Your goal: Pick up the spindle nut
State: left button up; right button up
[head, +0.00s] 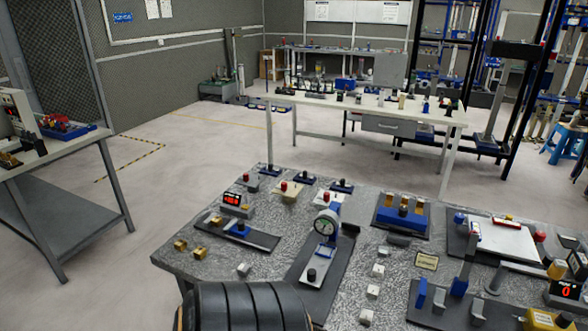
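I cannot tell for certain which part is the spindle nut. Two small brass-coloured pieces, one (180,245) and the other (201,253), lie close together near the left edge of the grey speckled worktable (255,225), and either could be it. They are too small to show a bore or thread. More brass-coloured parts (391,201) sit in a blue fixture (402,222) at the middle back of the table. Neither of my grippers is in view.
A dark plate with a blue part (240,230) lies beside the brass pieces. A side bench (60,150) stands left; floor between is clear.

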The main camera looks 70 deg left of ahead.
aim_at(216, 222)
jog(key=j+u, duration=0.2)
jog(key=u, duration=1.6)
jog(key=k+j, duration=0.05)
